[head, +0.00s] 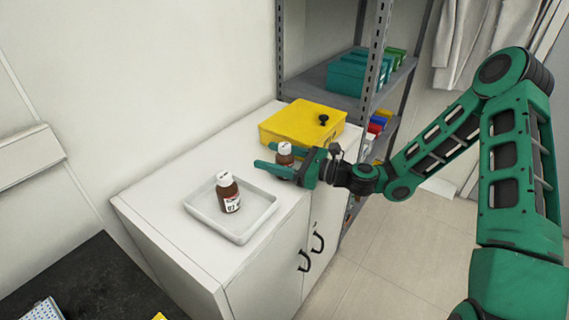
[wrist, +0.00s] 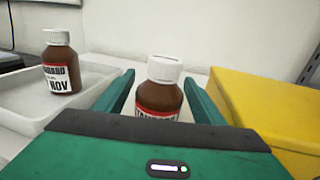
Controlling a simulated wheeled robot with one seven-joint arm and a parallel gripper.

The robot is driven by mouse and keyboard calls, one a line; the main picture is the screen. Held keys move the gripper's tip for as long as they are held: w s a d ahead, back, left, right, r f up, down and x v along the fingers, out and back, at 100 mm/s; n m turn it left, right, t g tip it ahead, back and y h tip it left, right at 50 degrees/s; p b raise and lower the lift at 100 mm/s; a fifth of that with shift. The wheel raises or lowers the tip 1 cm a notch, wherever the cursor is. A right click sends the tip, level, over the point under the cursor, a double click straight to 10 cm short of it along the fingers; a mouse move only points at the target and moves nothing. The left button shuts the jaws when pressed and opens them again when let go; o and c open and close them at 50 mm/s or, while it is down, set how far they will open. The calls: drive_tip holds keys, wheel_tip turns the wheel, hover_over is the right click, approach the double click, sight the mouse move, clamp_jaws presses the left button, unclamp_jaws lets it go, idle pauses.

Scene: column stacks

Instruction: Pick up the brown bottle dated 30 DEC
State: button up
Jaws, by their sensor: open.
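My gripper (head: 283,160) is open, with its fingers on either side of a brown bottle (head: 285,154) with a white cap. In the wrist view this bottle (wrist: 160,92) stands upright between the fingers; its red and white label is mostly hidden by my gripper, so I cannot read its date. A second brown bottle (head: 228,192) with a white cap stands upright in a white tray to the left. In the wrist view this second bottle (wrist: 61,62) has a label ending in NOV.
The white tray (head: 202,217) and a yellow box (head: 305,122) with a black knob sit on the white cabinet (head: 165,185). The box is close to the right of my gripper in the wrist view. A metal shelf (head: 335,78) with green boxes stands behind.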

drive_tip(key=c, duration=1.3)
drive_tip(key=shift+o, duration=0.2)
